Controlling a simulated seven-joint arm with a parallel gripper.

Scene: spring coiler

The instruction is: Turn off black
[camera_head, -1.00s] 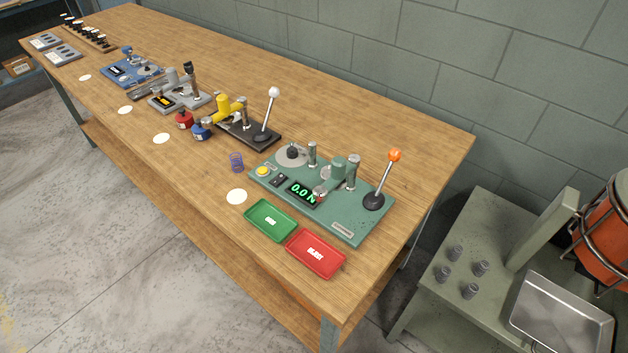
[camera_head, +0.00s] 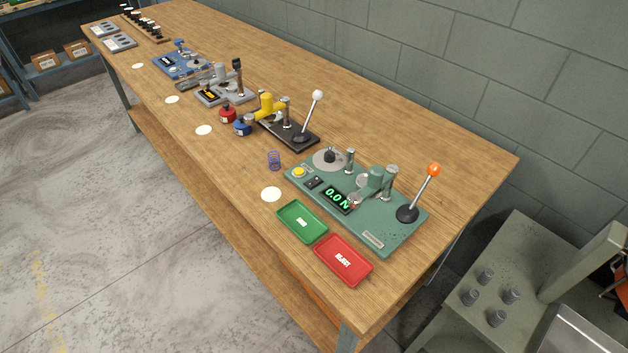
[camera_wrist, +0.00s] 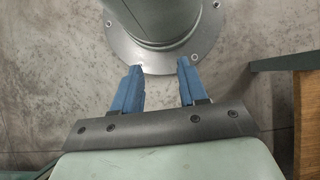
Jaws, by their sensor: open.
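The green machine (camera_head: 375,220) sits at the near end of the wooden bench in the head view. It has a lit green display (camera_head: 337,200) reading 0.0 N, a small black switch block (camera_head: 314,183), a yellow button (camera_head: 299,172) and an orange-knobbed lever (camera_head: 422,190). Behind it stands a black-based machine (camera_head: 275,125) with a yellow part and a white-knobbed lever (camera_head: 310,113). Switch positions are too small to tell. My gripper (camera_wrist: 160,68) shows only in the wrist view, with blue fingers apart and empty, away from the bench machines.
A green tray (camera_head: 290,210), a red tray (camera_head: 365,270) and a blue wire spring (camera_head: 273,160) lie on the bench (camera_head: 455,150). Red and blue small pots, a grey machine and a blue machine stand farther back. A grey side stand (camera_head: 455,265) with several cylinders is at right.

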